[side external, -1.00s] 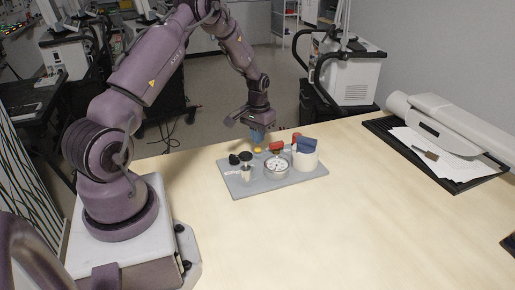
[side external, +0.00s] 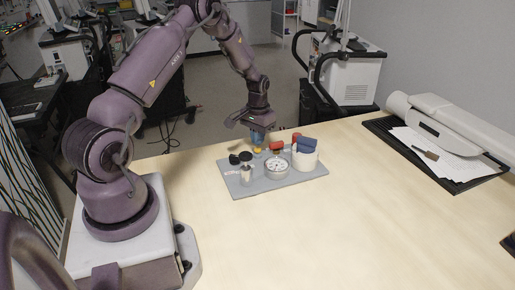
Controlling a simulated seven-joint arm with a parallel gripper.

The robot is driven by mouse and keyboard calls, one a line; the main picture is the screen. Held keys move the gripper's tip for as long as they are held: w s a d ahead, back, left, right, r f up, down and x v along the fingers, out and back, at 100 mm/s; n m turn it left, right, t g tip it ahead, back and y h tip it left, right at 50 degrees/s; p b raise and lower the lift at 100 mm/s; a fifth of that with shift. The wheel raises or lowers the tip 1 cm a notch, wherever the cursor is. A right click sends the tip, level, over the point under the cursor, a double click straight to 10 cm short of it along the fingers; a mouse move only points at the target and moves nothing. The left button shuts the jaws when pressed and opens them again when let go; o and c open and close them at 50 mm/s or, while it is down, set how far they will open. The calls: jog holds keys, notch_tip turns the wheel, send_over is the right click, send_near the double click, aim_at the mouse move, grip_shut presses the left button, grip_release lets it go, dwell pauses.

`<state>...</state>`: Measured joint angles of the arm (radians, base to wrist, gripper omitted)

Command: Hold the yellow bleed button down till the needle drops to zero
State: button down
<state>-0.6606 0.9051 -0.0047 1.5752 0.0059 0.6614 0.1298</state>
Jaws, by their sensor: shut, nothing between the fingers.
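The yellow bleed button (side external: 258,151) is a small spot at the back of a grey plate (side external: 240,189) on the table. My gripper (side external: 257,143) points down with its bluish fingers shut and empty. The fingertips are right at the button, partly covering it; I cannot tell whether they touch it or press it. The round white-faced gauge (side external: 277,164) sits on the plate in front and to the right of the button. Its needle is too small to read.
On the plate, black knobs (side external: 246,156) stand left of the button and a red part (side external: 277,146) right of it. A white cylinder (side external: 305,161) with a blue top (side external: 306,145) stands at the right. The table's front (side external: 330,235) is clear. A black tray (side external: 455,182) holds papers.

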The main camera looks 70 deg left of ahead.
aim_at(258, 148)
jog(key=shift+f, duration=1.2)
jog(key=shift+r, duration=0.1)
dwell(0.9)
jog(key=shift+r, duration=2.95)
jog(key=s+d+r+m+t, duration=0.2)
jog(key=s+d+r, duration=0.6)
jog(key=d+r, duration=0.4)
jog(key=s+d+r+m+t, duration=0.3)
jog(key=s+d+r, duration=0.5)
jog(key=d+r, duration=0.5)
jog(key=shift+s+d+m+t, duration=0.35)
jog(key=shift+d+m, duration=0.15)
jog(key=shift+d, duration=1)
